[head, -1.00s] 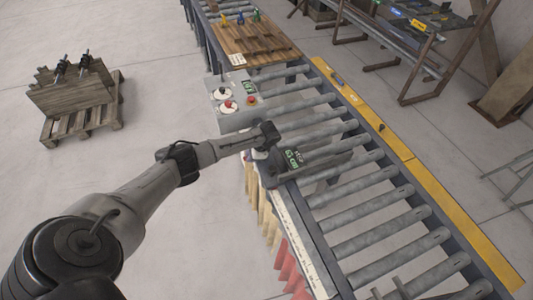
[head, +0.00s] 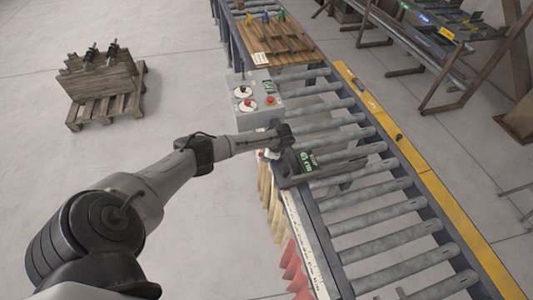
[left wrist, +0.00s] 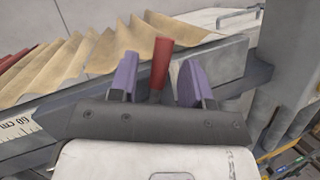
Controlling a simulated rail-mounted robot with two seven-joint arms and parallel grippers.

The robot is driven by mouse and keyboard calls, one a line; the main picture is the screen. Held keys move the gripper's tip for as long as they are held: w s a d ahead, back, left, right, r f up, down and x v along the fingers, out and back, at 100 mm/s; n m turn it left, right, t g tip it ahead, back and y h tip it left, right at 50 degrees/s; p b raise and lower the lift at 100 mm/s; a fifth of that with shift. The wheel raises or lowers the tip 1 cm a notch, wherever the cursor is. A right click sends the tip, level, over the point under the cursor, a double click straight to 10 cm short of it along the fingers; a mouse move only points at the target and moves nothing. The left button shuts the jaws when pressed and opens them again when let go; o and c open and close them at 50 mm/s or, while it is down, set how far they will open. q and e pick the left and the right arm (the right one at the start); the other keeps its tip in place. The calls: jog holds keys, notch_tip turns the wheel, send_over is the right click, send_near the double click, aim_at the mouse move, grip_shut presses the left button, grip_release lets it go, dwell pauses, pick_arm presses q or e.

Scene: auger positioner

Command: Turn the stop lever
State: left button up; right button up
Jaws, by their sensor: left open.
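The red stop lever (left wrist: 160,62) stands upright in the left wrist view, with a gap on both sides. My left gripper (left wrist: 158,78) has its two purple fingers open, one on each side of the lever. In the head view my left gripper (head: 275,153) is at the near side rail of the roller conveyor, against the left end of the dark stop unit (head: 330,172) with its small lit display (head: 306,161). The lever itself is hidden behind the gripper there. My right gripper is not in view.
A grey control box (head: 255,108) with red buttons and dials stands just beyond the gripper. A ruler strip (head: 305,235) runs along the near rail, with tan and red flaps (head: 275,215) hanging beside it. A wooden board (head: 275,45) lies farther along the conveyor.

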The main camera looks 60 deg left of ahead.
pick_arm(q)
jog(key=shift+r, duration=0.1)
jog(key=v, duration=1.3)
jog(key=shift+r+b, duration=0.3)
jog(key=shift+b, duration=0.05)
jog(key=shift+w+d, duration=0.1)
jog(key=shift+d, duration=0.05)
jog(key=shift+c, duration=0.2)
